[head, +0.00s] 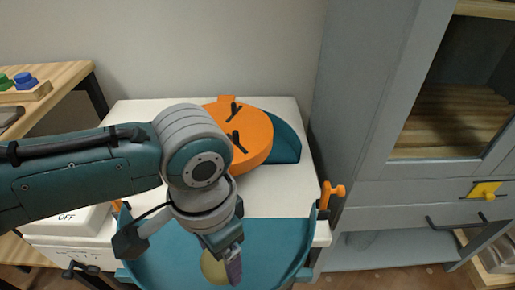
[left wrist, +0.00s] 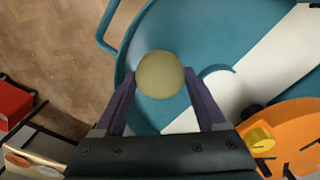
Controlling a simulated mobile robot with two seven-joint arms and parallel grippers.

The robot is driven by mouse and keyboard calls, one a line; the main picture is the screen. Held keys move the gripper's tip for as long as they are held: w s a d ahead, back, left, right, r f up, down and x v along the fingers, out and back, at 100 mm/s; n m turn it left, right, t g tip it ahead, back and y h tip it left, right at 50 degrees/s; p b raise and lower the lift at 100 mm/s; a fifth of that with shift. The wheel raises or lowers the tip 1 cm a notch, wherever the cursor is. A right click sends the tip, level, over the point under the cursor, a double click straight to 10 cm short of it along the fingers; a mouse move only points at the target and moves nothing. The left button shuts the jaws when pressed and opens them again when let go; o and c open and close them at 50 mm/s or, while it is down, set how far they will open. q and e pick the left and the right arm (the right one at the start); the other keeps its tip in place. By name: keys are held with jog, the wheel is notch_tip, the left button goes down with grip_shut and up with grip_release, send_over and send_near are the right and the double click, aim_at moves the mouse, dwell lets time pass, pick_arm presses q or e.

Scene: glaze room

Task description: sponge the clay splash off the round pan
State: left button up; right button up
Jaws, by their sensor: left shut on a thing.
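The teal round pan (head: 165,255) lies at the front of the white table; its near edge is cut off by the head picture. It also fills the upper part of the left wrist view (left wrist: 205,30). My left gripper (head: 228,268) is over the pan, pointing down, shut on a rounded yellowish sponge (head: 211,266). The sponge also shows between the two purple fingers in the left wrist view (left wrist: 160,75). I cannot tell whether the sponge touches the pan. I cannot make out a clay splash; my arm and the sponge cover part of the pan. My right gripper is not in view.
An orange round piece (head: 252,140) with dark slots and a teal part (head: 286,140) lie at the back of the white table (head: 285,190). Orange clamps (head: 333,190) stand at the pan's sides. A grey cabinet (head: 365,135) bounds the right; a wooden shelf (head: 60,75) stands left.

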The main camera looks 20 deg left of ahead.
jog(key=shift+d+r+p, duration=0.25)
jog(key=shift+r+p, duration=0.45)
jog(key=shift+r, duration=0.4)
